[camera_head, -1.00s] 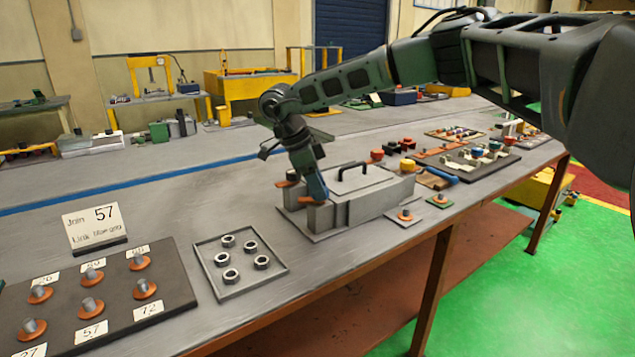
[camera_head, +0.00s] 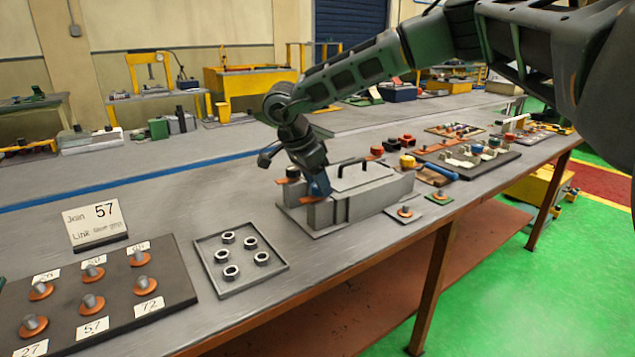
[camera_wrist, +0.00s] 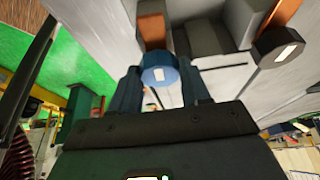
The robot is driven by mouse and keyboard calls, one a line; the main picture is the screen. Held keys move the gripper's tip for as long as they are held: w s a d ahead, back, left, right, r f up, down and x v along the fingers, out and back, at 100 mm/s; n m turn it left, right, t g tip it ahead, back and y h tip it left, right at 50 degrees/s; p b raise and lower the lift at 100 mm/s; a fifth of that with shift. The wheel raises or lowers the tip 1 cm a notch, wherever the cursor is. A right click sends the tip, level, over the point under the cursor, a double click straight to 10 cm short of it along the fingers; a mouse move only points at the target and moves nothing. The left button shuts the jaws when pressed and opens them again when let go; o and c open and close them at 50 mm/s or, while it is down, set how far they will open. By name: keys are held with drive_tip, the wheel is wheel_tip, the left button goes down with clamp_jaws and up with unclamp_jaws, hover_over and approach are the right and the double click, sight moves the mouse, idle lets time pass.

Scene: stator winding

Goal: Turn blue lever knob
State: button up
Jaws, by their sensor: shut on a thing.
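The blue lever knob (camera_wrist: 160,74) is a round blue cap with a pale rectangular mark, on an orange lever (camera_wrist: 152,25) on the grey box (camera_head: 372,197). My gripper (camera_wrist: 161,86) has one dark finger on each side of the knob and is shut on it. In the head view my gripper (camera_head: 319,188) points down at the left end of the box and mostly hides the knob. A second, black knob (camera_wrist: 280,47) with a white mark sits on another orange lever, to the right in the wrist view and apart from my fingers.
A black handle (camera_head: 352,163) rises from the box top. A tray of nuts (camera_head: 240,262), a dark board of numbered posts (camera_head: 112,300) and a sign (camera_head: 96,219) stand left. Several small parts and a blue-handled tool (camera_head: 437,172) lie right. The bench behind the box is fairly clear.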

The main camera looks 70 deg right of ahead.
sight(307, 200)
drive_tip(key=shift+a+f, duration=0.1)
drive_tip(key=shift+f, duration=0.15)
drive_tip(key=o, duration=1)
drive_tip(key=shift+r, duration=0.1)
drive_tip(key=shift+o, duration=0.2)
drive_tip(key=shift+r, duration=0.1)
drive_tip(key=v, duration=0.7)
drive_tip(key=shift+r+b, duration=0.3)
drive_tip(key=shift+r, duration=0.05)
drive_tip(key=shift+w, duration=0.1)
